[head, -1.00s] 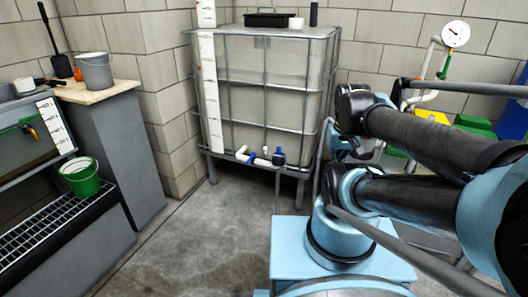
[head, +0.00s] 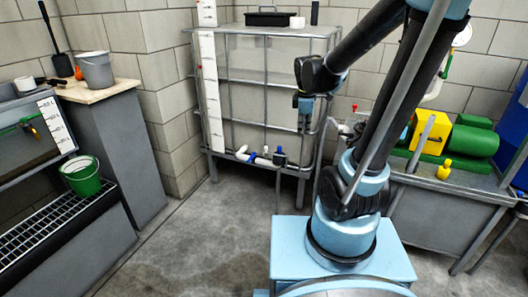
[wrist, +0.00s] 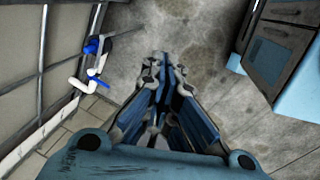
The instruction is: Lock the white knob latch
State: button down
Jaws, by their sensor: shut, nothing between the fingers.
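I cannot make out a white knob latch for certain in either view. A white pipe fitting with blue valve parts (head: 262,159) sits low on the front of the caged tank (head: 225,95); it also shows at the upper left of the wrist view (wrist: 90,67). My gripper (head: 304,112) hangs in front of the tank's right part, above and to the right of the fitting. In the wrist view my gripper (wrist: 163,72) points down over bare floor, its fingers shut and empty, apart from the fitting.
A green and yellow pump (head: 470,142) stands on a grey bench (head: 445,200) at the right. A sink unit (head: 30,145) and a green bucket (head: 82,176) on a grated shelf stand at the left. The floor (head: 215,230) before the tank is clear.

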jog(key=w+a+f+n, duration=1.4)
jog(key=w+a+n, duration=0.15)
jog(key=a, duration=0.25)
jog(key=w+d+f, duration=0.1)
jog(key=w+f, duration=0.4)
jog(key=f, duration=0.4)
jog(key=shift+w+d+f+n, duration=0.2)
jog(key=shift+n, duration=0.15)
jog(key=shift+a, duration=0.15)
